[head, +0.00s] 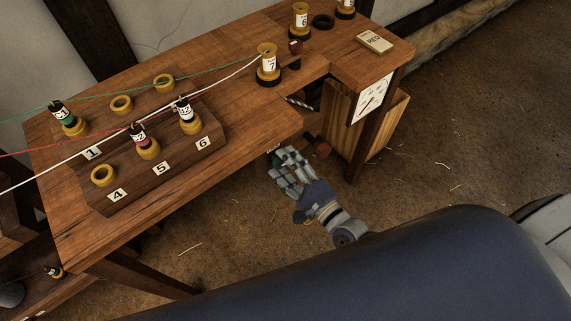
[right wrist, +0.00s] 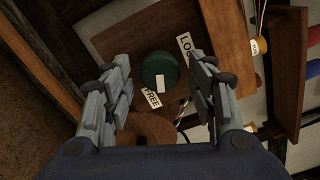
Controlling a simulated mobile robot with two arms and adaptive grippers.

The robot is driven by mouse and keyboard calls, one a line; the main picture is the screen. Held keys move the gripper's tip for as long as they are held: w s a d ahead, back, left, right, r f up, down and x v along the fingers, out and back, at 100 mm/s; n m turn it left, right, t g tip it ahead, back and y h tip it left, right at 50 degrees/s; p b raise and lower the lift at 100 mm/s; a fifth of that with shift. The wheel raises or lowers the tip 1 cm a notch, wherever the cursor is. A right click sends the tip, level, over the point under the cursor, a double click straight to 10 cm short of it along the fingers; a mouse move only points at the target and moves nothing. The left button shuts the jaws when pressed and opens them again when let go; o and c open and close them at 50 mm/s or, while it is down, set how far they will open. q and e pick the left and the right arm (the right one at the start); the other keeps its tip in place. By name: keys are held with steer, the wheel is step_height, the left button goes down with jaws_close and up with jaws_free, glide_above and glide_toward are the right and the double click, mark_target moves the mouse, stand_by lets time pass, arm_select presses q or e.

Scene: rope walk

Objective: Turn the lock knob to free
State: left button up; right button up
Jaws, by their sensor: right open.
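The lock knob (right wrist: 158,66) is a dark green round knob with a white bar on its lower edge, in the right wrist view. The FREE label (right wrist: 152,99) is just below it and the lock label (right wrist: 186,44), partly hidden by a finger, is at its upper right. The white bar lies on the side near the FREE label. My right gripper (right wrist: 161,72) is open, with its fingers on either side of the knob and visible gaps to it. In the head view my right gripper (head: 283,164) is below the bench edge and mostly hides the knob. My left gripper is not in view.
The wooden bench (head: 220,90) carries a numbered block (head: 110,205) with bobbins and rings. Green, red and white strands cross it. A wooden box (head: 345,140) and a bench leg stand right of my right gripper. The floor (head: 240,240) below is open, with scattered straw.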

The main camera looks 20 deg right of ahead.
steer(key=v, duration=1.2)
